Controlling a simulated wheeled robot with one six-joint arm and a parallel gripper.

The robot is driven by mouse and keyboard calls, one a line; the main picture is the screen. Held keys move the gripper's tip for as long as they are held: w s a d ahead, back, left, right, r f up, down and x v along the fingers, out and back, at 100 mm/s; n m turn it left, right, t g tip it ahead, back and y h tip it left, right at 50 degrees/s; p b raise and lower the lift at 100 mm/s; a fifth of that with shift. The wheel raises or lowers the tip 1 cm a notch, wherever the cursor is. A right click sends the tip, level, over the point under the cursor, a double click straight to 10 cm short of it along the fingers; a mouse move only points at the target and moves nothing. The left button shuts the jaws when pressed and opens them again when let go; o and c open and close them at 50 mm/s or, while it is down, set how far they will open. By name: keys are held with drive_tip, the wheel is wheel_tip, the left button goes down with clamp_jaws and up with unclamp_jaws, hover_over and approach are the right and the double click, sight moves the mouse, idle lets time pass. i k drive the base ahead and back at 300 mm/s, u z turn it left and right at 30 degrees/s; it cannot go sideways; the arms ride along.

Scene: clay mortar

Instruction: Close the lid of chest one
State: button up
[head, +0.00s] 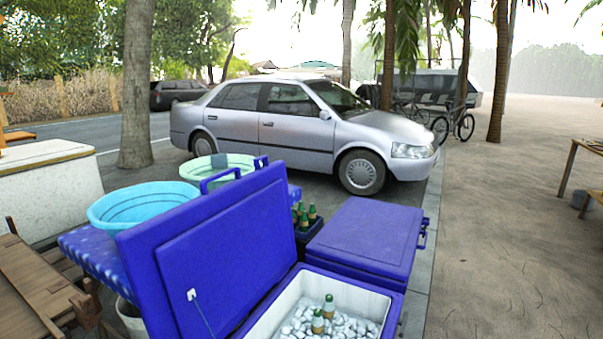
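A blue chest (392,318) stands at the bottom centre with its lid open. Its blue lid (225,245) stands raised and leans to the left, with a cord hanging from a small white catch on its inner face. Its white inside holds ice (350,325) and green bottles (328,307) with pale caps. A second blue chest (365,238) stands just behind with its lid shut. I see no number on either chest, so I cannot tell which is chest one by a label. My gripper is not in view.
A light blue basin (140,208) and a green basin (217,165) stand behind the raised lid. A dark crate of bottles (306,222) stands beside the shut chest. Wooden furniture (28,285) is at the lower left. Open sandy ground (510,240) lies to the right.

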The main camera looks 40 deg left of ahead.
sight(225, 247)
drive_tip(key=i, duration=2.65)
drive_tip(key=u, duration=3.6)
drive_tip(key=i, duration=0.5)
drive_tip(key=z, duration=0.05)
